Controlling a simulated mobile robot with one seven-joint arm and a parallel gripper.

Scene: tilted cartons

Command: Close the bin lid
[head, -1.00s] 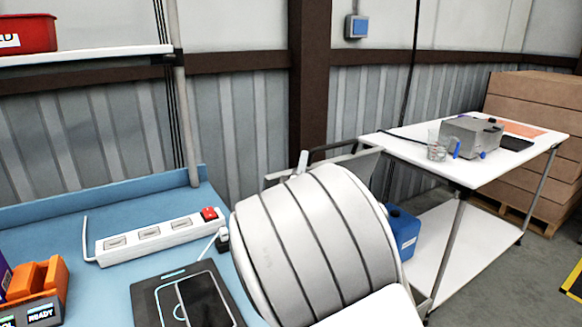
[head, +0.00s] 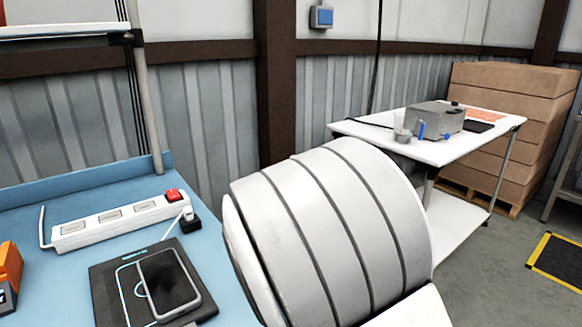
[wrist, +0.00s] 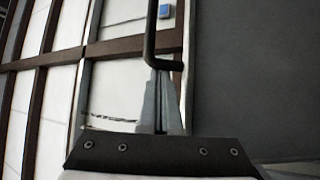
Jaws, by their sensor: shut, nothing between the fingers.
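My gripper (wrist: 160,80) shows in the wrist view with its two grey fingers together and nothing between them. A thin dark bent bar (wrist: 150,35) runs down to just at the fingertips; I cannot tell whether they touch. A flat dark grey panel (wrist: 255,75) fills the right of the wrist view; it may be the bin lid, but I cannot tell. In the head view my white arm blocks the middle, and neither my gripper nor a clear bin or lid shows there.
A blue bench at left holds a power strip (head: 118,222) and a phone (head: 170,282) on a dark pad (head: 105,290). A white table (head: 365,133) with a grey device (head: 434,117) stands behind my arm. Cartons (head: 505,125) are stacked at right. Some floor is clear at right.

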